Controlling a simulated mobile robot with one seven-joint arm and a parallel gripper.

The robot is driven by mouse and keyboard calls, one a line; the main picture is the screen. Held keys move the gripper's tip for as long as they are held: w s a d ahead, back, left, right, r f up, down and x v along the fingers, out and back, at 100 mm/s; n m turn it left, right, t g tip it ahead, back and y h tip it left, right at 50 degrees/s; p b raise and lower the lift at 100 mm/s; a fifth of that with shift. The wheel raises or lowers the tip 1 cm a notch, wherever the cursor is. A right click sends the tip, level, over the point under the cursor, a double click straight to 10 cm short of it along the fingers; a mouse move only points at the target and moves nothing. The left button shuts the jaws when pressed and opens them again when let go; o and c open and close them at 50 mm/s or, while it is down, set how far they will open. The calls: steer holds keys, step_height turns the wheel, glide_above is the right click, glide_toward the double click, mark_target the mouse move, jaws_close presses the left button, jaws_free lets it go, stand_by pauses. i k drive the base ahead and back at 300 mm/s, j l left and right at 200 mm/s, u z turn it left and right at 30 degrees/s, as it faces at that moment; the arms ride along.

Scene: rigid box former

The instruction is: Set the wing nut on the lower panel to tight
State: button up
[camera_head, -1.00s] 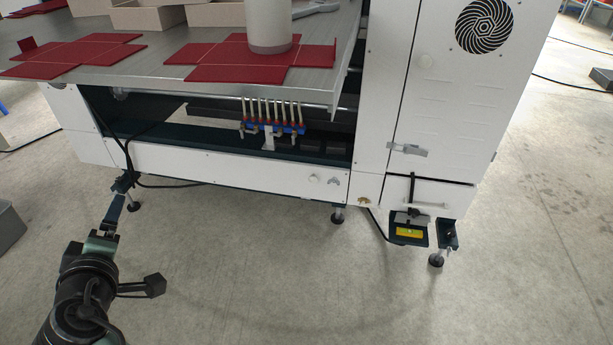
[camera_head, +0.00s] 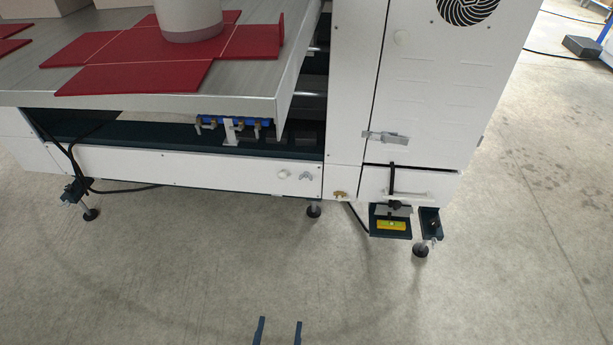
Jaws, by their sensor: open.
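The lower panel (camera_head: 180,170) is a long white strip under the machine's table. A small grey wing nut (camera_head: 306,176) sits near its right end, with its wings spread to the sides. A round white knob (camera_head: 284,174) is just left of it. My gripper (camera_head: 278,331) shows only as two dark fingertips at the bottom edge. They are apart with nothing visible between them, below the wing nut in the picture and clear of the panel. The rest of my gripper is out of frame.
The table edge (camera_head: 140,101) overhangs above the panel. A brass fitting (camera_head: 340,195) is right of the panel. A machine foot (camera_head: 313,209) stands below, and a yellow level (camera_head: 391,226) sits on a low bracket at right. The floor in front is clear.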

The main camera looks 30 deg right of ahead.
mark_target(305, 174)
steer(key=i+l, duration=0.9)
